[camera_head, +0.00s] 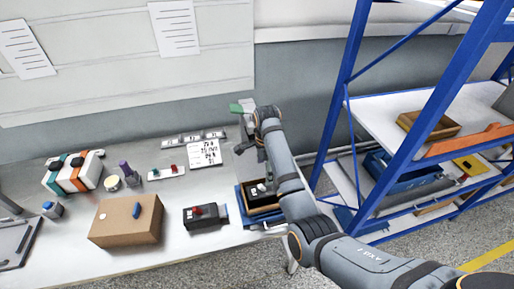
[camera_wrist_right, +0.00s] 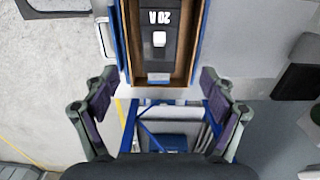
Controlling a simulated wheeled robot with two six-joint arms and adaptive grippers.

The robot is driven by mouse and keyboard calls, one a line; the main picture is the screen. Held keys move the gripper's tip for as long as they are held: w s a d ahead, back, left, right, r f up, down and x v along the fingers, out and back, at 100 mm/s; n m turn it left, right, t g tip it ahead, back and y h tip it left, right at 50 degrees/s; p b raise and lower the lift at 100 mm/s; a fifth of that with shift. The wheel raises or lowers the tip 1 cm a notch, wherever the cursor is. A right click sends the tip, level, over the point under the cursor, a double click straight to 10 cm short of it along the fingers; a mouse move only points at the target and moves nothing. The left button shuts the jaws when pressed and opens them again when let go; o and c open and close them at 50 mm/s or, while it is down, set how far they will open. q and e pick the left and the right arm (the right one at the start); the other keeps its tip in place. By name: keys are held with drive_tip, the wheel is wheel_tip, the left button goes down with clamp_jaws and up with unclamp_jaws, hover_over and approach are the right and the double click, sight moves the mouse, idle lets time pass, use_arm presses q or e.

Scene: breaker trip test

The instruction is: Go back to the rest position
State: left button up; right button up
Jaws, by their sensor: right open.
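My right arm comes in from the lower right of the head view, and its gripper (camera_head: 246,147) hangs at the table's right end, partly hidden by the wrist. In the right wrist view the gripper (camera_wrist_right: 158,100) has its two fingers wide apart with nothing between them. A black breaker marked 20 A (camera_wrist_right: 159,42), with a white switch, lies in a wooden tray (camera_wrist_right: 127,76) just ahead of the fingers. In the head view this tray (camera_head: 262,209) is partly hidden behind my forearm. My left gripper is not in view.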

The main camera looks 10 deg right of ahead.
drive_tip(key=s+d+f+n, duration=0.2)
drive_tip(key=s+f, duration=0.1)
drive_tip(key=s, duration=0.1)
drive_tip(key=s+d+f+n+t, duration=0.1)
drive_tip(key=s+d+f+n, duration=0.1)
drive_tip(key=s+d+n, duration=0.1)
drive_tip(key=s+d+f+n, duration=0.2)
drive_tip(key=s+f, duration=0.1)
drive_tip(key=s, duration=0.2)
drive_tip(key=shift+d+f+n+t, duration=0.15)
drive_tip(key=shift+f+n+t, duration=0.15)
drive_tip(key=s+d+r+n+t, duration=0.1)
drive_tip(key=s+r+n, duration=0.1)
drive_tip(key=s+n, duration=0.5)
drive_tip(key=s+d+r+n+t, duration=0.15)
drive_tip(key=s+n, duration=0.25)
drive_tip(key=s, duration=0.4)
wheel_tip(320, 180, down, 25)
drive_tip(key=s+d+g+b, duration=0.1)
drive_tip(key=d+g, duration=0.1)
drive_tip(key=s+d+f+b, duration=0.1)
drive_tip(key=s+f, duration=1.8)
drive_tip(key=f, duration=0.1)
drive_tip(key=shift+s+m+g+h, duration=0.3)
drive_tip(key=shift+s+g+h, duration=0.1)
drive_tip(key=shift+g, duration=0.05)
